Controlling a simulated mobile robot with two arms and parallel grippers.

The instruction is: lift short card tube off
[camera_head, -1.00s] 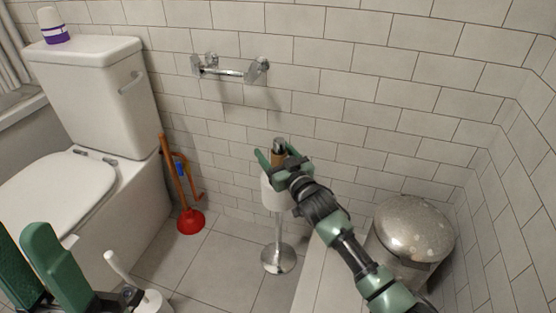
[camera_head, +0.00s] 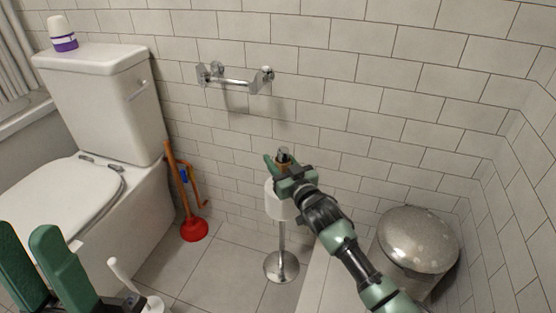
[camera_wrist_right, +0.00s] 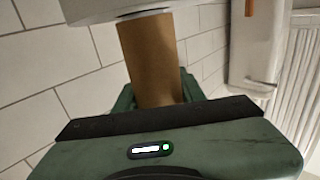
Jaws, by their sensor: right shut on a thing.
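A brown card tube (camera_head: 282,168) sits on the metal stand above a white toilet roll (camera_head: 279,206). My right gripper (camera_head: 282,172) is shut on it, a finger to each side. The tube shows large in the right wrist view (camera_wrist_right: 150,60), with the pale roll (camera_wrist_right: 110,8) against its end at the top of that picture. The stand's metal top (camera_head: 283,153) pokes out above the tube, so the tube is still around the post. My left gripper (camera_head: 27,242) is at the lower left with its fingers apart and nothing between them.
The stand's round base (camera_head: 281,267) is on the tiled floor. A red plunger (camera_head: 194,229), toilet (camera_head: 125,190) and toilet brush (camera_head: 121,270) are at left. A chrome holder (camera_head: 235,78) is on the wall behind.

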